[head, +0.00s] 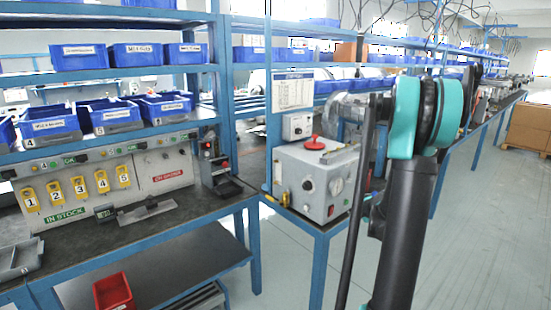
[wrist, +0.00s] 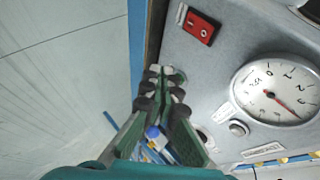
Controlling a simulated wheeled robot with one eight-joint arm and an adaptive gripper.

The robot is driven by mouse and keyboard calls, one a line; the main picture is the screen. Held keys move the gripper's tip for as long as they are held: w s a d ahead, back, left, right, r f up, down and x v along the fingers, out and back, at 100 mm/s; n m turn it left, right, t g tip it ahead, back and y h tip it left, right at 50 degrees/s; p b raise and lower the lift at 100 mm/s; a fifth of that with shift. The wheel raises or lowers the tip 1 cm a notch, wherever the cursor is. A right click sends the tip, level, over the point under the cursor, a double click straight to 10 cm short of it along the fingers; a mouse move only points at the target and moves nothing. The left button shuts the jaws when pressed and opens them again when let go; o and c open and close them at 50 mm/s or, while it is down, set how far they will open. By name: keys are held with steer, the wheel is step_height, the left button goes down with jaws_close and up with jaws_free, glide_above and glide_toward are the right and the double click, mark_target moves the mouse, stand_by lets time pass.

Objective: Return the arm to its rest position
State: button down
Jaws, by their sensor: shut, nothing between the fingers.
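My gripper (wrist: 162,75) is in the wrist view, its green-backed fingers brought together with nothing between them. It is beside the front face of a grey machine box (wrist: 205,75), close to the box's edge. The box's round gauge (wrist: 277,92) and red rocker switch (wrist: 202,27) are right of the fingers. I cannot tell whether the fingertips touch the box. In the head view my arm stands up in the right half, and I cannot make out the fingers there.
In the head view the grey box (head: 312,190) with a red knob (head: 315,143) sits on the blue-framed bench, left of my arm. Shelves with blue bins (head: 79,57) and a board with numbered yellow tags (head: 78,187) are at left. Clear floor (head: 478,240) lies at right.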

steer(key=s+a+r+n+g, duration=0.15)
steer(key=s+a+n, duration=0.25)
steer(key=s+a, duration=0.5)
steer(key=s+a+f+n+g, duration=0.1)
steer(key=s+a+n, duration=0.1)
steer(key=s, duration=0.5)
steer(key=s+a+f+n+g+h, duration=0.1)
steer(key=s+n, duration=0.3)
steer(key=s, duration=0.4)
steer(key=s+a+f+n+g, duration=0.2)
steer(key=s+a+n, duration=0.1)
steer(key=s, duration=0.5)
steer(key=shift+s+a, duration=0.2)
steer(key=shift+a, duration=0.05)
